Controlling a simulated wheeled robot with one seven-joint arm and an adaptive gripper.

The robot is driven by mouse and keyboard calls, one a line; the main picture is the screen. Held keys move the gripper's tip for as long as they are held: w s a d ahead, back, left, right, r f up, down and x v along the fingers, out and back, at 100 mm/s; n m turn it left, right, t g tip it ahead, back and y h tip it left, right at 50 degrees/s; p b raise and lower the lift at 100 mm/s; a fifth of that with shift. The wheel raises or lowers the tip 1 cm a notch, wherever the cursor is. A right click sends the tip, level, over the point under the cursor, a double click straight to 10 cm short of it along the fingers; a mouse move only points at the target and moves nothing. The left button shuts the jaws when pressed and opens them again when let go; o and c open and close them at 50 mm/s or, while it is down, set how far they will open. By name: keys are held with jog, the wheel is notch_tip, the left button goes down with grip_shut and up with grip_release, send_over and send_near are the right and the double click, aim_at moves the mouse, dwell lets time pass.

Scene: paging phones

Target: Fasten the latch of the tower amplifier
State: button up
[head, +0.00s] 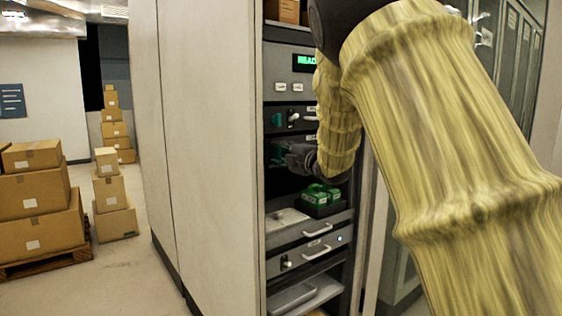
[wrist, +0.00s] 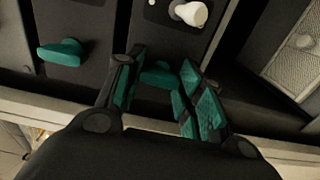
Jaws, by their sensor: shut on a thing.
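The tall equipment rack holds several stacked modules, and I cannot read which is labelled tower amplifier. My gripper (wrist: 160,92) reaches in at the rack's left edge; in the head view it shows partly hidden by my arm (head: 290,154). Its teal-padded fingers are on both sides of a teal latch (wrist: 158,76) and shut on it. This latch sits on a dark panel with a white knob (wrist: 190,13). A second teal latch (wrist: 62,52) on the neighbouring panel is free; in the head view it is just above my gripper (head: 277,120).
A green "READ…" display (head: 306,60) is lit above. Below my gripper are green-topped items (head: 320,194) and pull-out trays (head: 287,219). A grey cabinet side (head: 205,150) flanks the rack on the left.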

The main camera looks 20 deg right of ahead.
dwell(0.4)
jog(key=o, duration=1)
jog(key=shift+s, duration=0.1)
jog(key=v, duration=1.2)
